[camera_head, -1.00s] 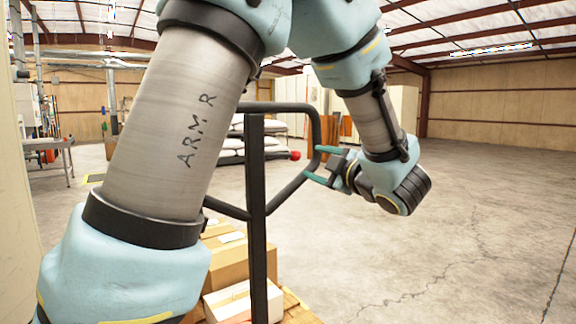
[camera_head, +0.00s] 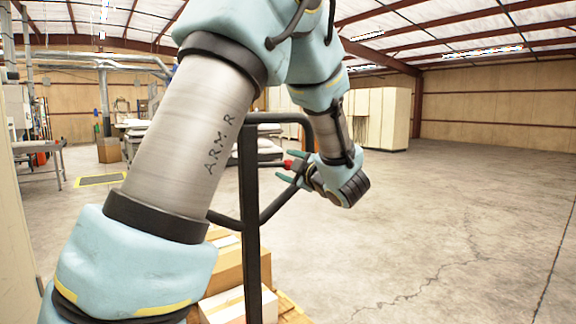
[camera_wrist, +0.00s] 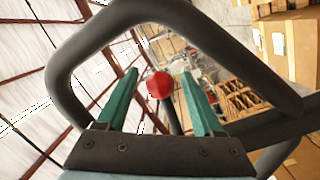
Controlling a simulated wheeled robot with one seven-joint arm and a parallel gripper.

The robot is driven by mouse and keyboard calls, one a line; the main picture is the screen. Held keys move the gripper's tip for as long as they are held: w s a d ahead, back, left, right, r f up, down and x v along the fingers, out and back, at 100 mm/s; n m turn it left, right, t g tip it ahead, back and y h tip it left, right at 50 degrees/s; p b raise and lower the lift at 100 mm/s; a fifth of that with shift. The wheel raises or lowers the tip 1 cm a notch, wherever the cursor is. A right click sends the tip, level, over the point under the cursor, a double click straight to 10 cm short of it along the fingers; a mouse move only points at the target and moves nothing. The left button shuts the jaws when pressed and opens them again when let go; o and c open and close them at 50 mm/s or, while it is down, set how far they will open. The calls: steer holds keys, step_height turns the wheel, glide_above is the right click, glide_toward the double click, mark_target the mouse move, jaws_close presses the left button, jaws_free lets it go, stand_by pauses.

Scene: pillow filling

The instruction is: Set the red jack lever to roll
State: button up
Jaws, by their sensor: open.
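The red ball knob of the jack lever (camera_head: 288,164) shows at the fingers of my gripper (camera_head: 282,166) in the head view. In the wrist view the red knob (camera_wrist: 159,85) appears between the two green fingertips of my gripper (camera_wrist: 159,74), with a gap on each side. My gripper is open and holds nothing. I cannot tell how deep the knob lies between the fingers. The lever's shaft is mostly hidden behind the knob, and its setting cannot be read.
White cabinets (camera_head: 385,118) stand farther back. The floor to the right is clear.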

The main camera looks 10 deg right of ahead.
steer(key=shift+c, duration=0.2)
jaws_close()
stand_by(1.1)
